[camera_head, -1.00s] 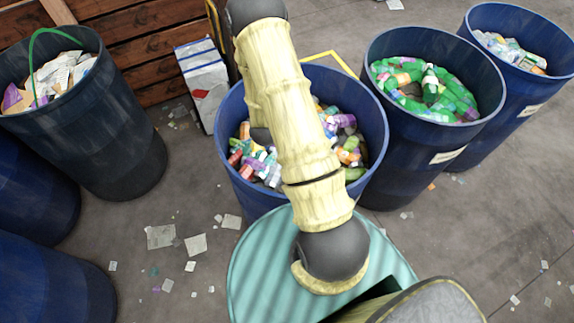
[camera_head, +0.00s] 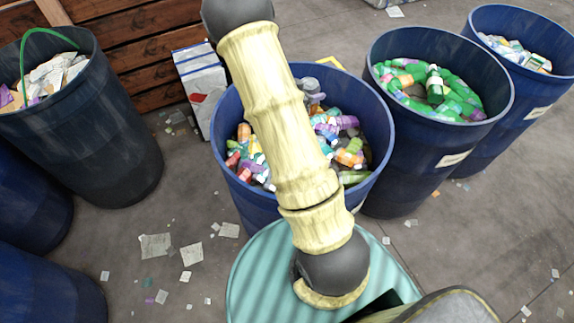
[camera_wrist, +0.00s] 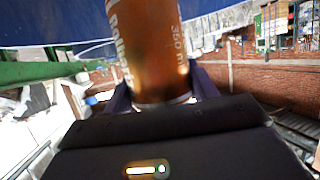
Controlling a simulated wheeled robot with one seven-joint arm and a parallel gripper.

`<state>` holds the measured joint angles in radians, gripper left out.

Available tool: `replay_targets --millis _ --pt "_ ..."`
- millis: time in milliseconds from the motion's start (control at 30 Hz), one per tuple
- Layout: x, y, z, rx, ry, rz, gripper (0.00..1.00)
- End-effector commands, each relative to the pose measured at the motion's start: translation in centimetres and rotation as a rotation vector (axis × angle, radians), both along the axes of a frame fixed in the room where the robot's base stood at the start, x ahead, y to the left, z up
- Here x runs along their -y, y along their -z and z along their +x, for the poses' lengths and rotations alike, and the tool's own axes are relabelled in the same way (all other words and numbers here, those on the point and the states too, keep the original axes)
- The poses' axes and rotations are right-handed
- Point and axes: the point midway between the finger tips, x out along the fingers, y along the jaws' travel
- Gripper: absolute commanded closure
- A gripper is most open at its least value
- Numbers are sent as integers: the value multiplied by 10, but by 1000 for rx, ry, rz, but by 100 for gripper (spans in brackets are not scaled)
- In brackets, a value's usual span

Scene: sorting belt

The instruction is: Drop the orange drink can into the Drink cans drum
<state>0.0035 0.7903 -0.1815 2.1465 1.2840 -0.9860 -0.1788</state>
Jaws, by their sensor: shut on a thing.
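An orange drink can (camera_wrist: 148,45) with pale lettering fills the upper middle of the wrist view. My gripper (camera_wrist: 162,88) is shut on it, with a finger at each side of its lower part. Can and gripper do not show in the head view. A blue drum (camera_head: 228,168) with mixed coloured containers stands in the middle of the head view, partly behind my arm. To its right are a dark blue drum (camera_head: 400,160) with mostly green items and another blue drum (camera_head: 535,85) with pale mixed items. I cannot read which label says Drink cans.
A dark drum (camera_head: 95,150) with paper and a green hoop stands at the left. More blue drums (camera_head: 45,280) are at the lower left. White boxes (camera_head: 203,85) stand by the plank wall (camera_head: 130,45). Scraps (camera_head: 155,246) litter the otherwise open grey floor.

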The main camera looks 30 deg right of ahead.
Motion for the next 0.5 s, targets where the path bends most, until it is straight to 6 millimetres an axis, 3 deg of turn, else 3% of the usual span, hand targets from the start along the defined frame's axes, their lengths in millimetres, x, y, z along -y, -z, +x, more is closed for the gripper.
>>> replay_targets --millis 167,500 --pt "3 9 -1 -1 5 0 63" --pt "3 48 -2 -1 6 0 63"
